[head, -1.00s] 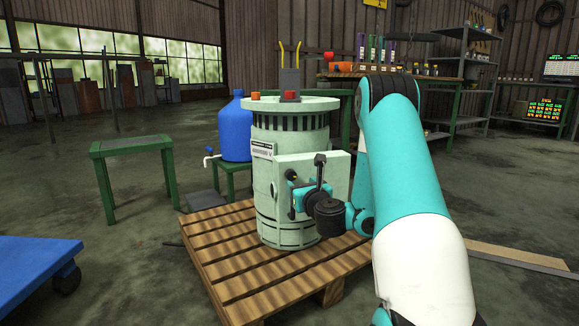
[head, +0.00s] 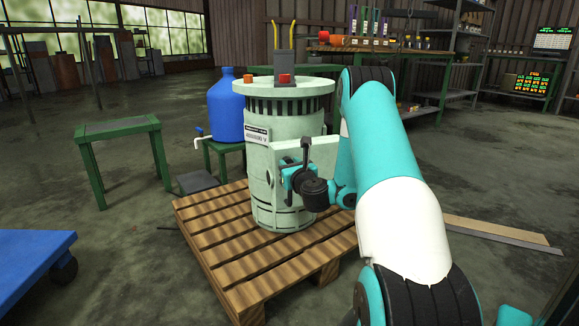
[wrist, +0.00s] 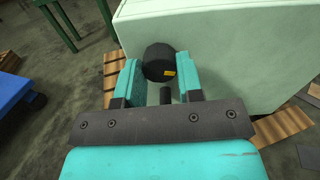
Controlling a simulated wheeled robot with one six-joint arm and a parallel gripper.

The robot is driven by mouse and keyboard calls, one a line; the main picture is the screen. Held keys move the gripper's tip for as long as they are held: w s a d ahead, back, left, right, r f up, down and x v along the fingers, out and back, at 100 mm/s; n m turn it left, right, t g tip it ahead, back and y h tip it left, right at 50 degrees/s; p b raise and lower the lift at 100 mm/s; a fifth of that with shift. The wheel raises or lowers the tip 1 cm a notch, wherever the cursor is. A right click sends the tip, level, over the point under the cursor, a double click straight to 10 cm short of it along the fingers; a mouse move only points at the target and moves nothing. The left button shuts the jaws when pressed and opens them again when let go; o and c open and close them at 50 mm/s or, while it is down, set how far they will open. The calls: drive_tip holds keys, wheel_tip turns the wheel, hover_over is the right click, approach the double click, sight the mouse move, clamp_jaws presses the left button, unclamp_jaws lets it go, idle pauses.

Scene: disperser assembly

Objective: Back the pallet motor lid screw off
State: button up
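The motor (head: 288,110) is a pale green cylinder with red and orange buttons on top, upright on a wooden pallet (head: 215,225). A pale green box-like lid (head: 321,156) is on its front; its big flat face fills the upper right of the wrist view (wrist: 240,50). The screw (wrist: 160,62) is a short black round knob with a yellow mark, beside that face. My gripper (wrist: 160,72) has its teal fingers on either side of the knob, close against it with no clear gap. In the head view my gripper (head: 297,178) covers most of the screw.
A blue jug (head: 229,105) on a green stand is behind the motor's left. A green table (head: 118,130) and a blue cart (head: 35,265) stand further left. A workbench (head: 385,50) with bottles is behind. Open floor lies left of the pallet.

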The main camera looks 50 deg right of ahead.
drive_tip(key=shift+n, duration=0.4)
drive_tip(key=n+b, duration=0.1)
drive_tip(key=n, duration=0.3)
drive_tip(key=shift+n, duration=0.4)
drive_tip(key=n+b, duration=0.2)
drive_tip(key=n, duration=0.3)
drive_tip(key=n+b, duration=0.2)
drive_tip(key=n, duration=0.4)
drive_tip(key=n+b, duration=0.2)
drive_tip(key=n, duration=0.3)
drive_tip(key=shift+b, duration=0.3)
drive_tip(key=shift+n, duration=0.3)
drive_tip(key=o, duration=0.9)
drive_tip(key=shift+o, duration=0.2)
drive_tip(key=shift+a, duration=0.1)
